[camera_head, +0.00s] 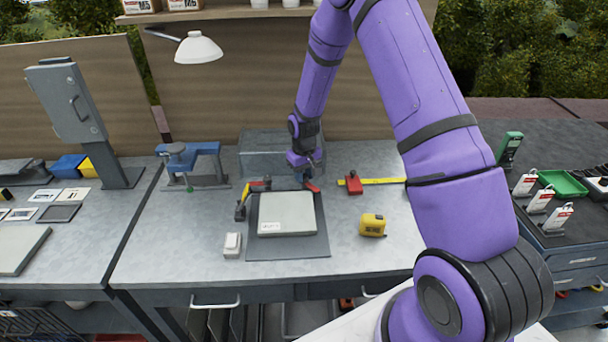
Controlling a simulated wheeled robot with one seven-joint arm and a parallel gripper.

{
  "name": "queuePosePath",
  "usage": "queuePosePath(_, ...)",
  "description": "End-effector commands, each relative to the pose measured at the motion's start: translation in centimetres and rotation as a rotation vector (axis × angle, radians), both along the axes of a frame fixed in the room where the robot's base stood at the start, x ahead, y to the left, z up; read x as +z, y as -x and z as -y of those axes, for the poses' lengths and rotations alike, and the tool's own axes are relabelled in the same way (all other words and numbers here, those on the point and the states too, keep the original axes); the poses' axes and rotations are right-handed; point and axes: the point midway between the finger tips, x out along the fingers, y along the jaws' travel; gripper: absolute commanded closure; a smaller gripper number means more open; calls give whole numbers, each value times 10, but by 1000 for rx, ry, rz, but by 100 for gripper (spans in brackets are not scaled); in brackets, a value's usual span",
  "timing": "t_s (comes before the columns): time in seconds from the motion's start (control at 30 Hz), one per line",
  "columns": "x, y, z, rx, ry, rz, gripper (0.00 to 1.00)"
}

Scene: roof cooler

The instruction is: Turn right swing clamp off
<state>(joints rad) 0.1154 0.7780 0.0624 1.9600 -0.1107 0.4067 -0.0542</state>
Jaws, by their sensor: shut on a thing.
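A pale square panel (287,214) with a small label lies flat on a dark base plate (288,246) on the grey workbench. The left swing clamp (241,209) stands at the plate's upper left corner, with a yellow and red arm reaching along the back edge. The right swing clamp (313,188) is at the plate's upper right corner; a short red part of it shows. My gripper (306,176) points down at this corner and is shut on the right swing clamp. The fingers hide most of that clamp, so its exact angle cannot be told.
A grey box (268,152) stands behind the fixture. A red block with a yellow strip (354,183) and a yellow tape measure (372,225) lie to the right.

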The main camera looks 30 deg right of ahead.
Motion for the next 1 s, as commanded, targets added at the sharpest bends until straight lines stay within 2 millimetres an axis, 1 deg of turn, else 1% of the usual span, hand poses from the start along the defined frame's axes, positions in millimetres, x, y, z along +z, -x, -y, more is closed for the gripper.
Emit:
queuePosePath(0.6,0,0,1,572,-1,0,94)
queuePosePath(0.8,0,0,1,717,0,0,95)
queuePosePath(1.0,0,0,0,816,0,1,95)
